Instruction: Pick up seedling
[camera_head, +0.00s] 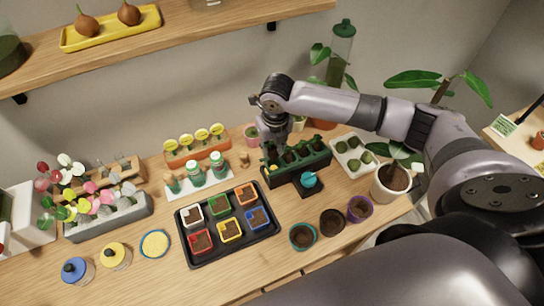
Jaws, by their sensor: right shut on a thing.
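A dark green seedling tray (298,171) stands at the back of the table, with several small dark seedlings (304,149) in a row in it. My right gripper (272,143) reaches down from above at the left end of this tray. It is shut on a seedling (271,152), which is small and dark and partly hidden by the fingers. I cannot tell whether the seedling is clear of its cell. My left gripper is not in view.
A black tray (231,240) with several coloured pots lies in front. A white tray (352,155) of small plants and a white potted plant (390,184) are right of the seedlings. A shelf (190,32) hangs above.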

